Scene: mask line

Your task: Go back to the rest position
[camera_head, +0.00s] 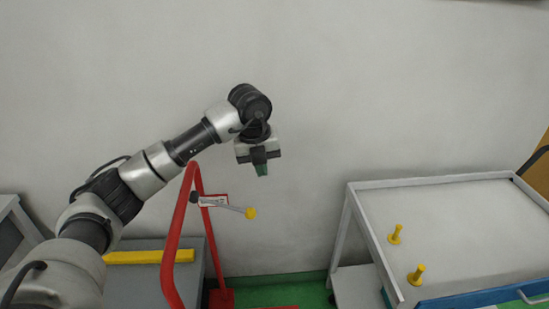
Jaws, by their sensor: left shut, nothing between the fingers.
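My left arm comes in from the lower left and reaches up to the middle of the picture. My left gripper (262,170) hangs at its end, pointing down, with its fingers shut and nothing held. It is in front of the grey wall, above and to the right of the red frame's top. My right gripper is not in view.
A red tubular frame (190,215) stands near my left arm, with a label and a yellow-tipped lever (249,213). A grey surface with a yellow bar (150,257) is at lower left. A white table (470,225) with two yellow pegs (416,275) is at right.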

